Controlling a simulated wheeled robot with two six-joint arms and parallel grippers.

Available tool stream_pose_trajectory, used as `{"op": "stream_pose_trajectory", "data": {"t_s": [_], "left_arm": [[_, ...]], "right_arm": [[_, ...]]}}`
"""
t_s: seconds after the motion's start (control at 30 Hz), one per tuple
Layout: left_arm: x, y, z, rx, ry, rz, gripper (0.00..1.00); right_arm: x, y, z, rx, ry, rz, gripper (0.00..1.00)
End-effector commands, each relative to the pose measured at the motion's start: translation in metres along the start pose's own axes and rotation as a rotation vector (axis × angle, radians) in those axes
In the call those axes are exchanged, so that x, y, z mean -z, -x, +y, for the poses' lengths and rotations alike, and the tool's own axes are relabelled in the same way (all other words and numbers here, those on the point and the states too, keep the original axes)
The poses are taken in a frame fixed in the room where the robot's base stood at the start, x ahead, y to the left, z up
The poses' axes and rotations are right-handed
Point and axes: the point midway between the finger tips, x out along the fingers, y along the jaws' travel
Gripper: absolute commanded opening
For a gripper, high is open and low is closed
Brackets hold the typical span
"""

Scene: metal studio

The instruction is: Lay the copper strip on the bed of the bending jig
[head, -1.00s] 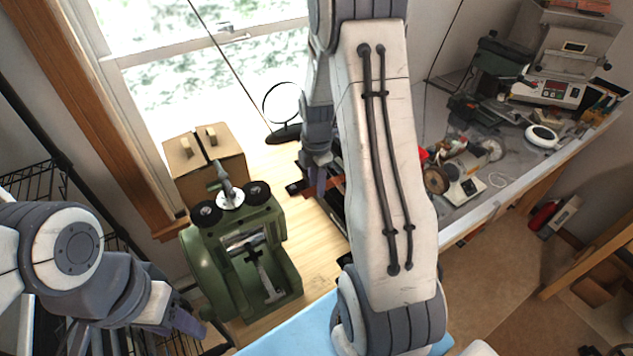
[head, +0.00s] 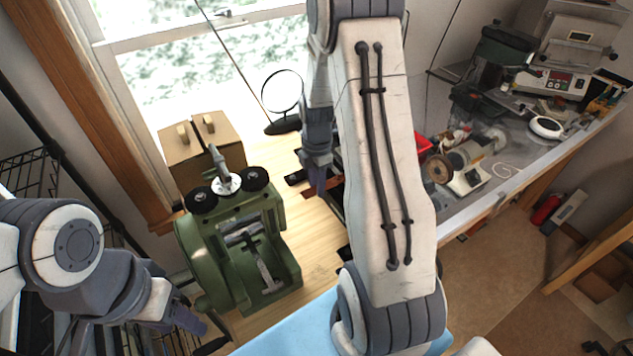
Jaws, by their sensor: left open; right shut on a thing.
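My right gripper (head: 317,178) points down over the bench, left of my own upright forearm, and is shut. A small copper-brown sliver, which looks like the copper strip (head: 337,183), shows at its right side; most of it is hidden behind my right arm. A dark, low thing under and beside the gripper, partly covered by my arm, may be the bending jig (head: 333,204); its bed cannot be made out. My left gripper (head: 199,324) is open and empty at lower left, beside the green machine.
A green rolling mill (head: 240,250) stands on the wooden bench (head: 310,240), with a cardboard box (head: 203,155) behind it. A round magnifier (head: 283,100) stands near the window. A blue mat (head: 290,335) lies in front. A cluttered grey bench (head: 480,185) is at right.

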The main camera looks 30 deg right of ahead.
Motion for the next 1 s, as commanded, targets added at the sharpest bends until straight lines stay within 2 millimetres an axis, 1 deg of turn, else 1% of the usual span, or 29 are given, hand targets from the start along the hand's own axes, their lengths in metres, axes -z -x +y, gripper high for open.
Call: {"op": "stream_pose_trajectory", "data": {"t_s": [0.47, 1.0], "left_arm": [[0.0000, -0.0008, -0.0001, 0.000, 0.000, 0.000, 0.50], [-0.0003, -0.0052, -0.0004, 0.000, 0.000, 0.000, 0.50]], "right_arm": [[0.0000, -0.0012, 0.0001, 0.000, 0.000, 0.000, 0.00], [0.0000, -0.0078, 0.0001, 0.000, 0.000, 0.000, 0.00]]}}
